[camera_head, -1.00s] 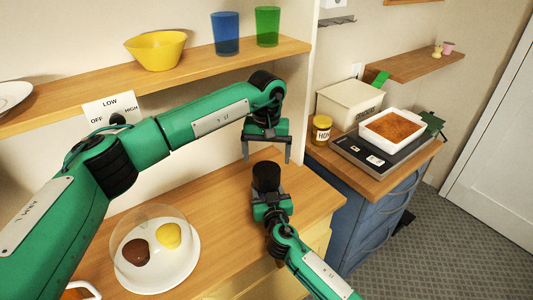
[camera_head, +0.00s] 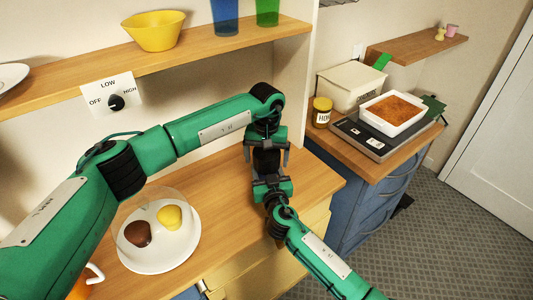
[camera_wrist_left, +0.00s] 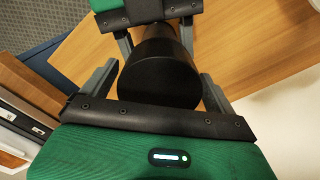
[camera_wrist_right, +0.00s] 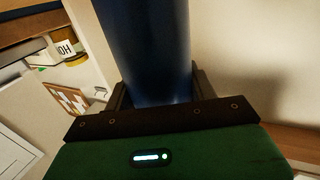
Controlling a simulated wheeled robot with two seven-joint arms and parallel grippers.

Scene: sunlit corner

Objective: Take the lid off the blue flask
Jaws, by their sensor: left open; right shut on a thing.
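The blue flask (camera_wrist_right: 148,50) shows its dark blue body in the right wrist view, upright between the fingers of my right gripper (camera_wrist_right: 158,90). That gripper is shut on the body and also shows below the lid in the head view (camera_head: 271,188). The black lid (camera_wrist_left: 160,82) is a wide cylinder seen in the left wrist view. My left gripper (camera_head: 266,156) comes from above with its fingers open, one on each side of the lid (camera_head: 266,162). I see gaps beside the lid in the left wrist view. The flask's body is mostly hidden in the head view.
A plate (camera_head: 160,262) with two food pieces under a clear dome stands on the wooden counter (camera_head: 222,218). The shelf (camera_head: 80,77) above holds a yellow bowl (camera_head: 153,32) and two cups. A honey jar (camera_head: 321,112) and baking dish (camera_head: 396,117) stand at right.

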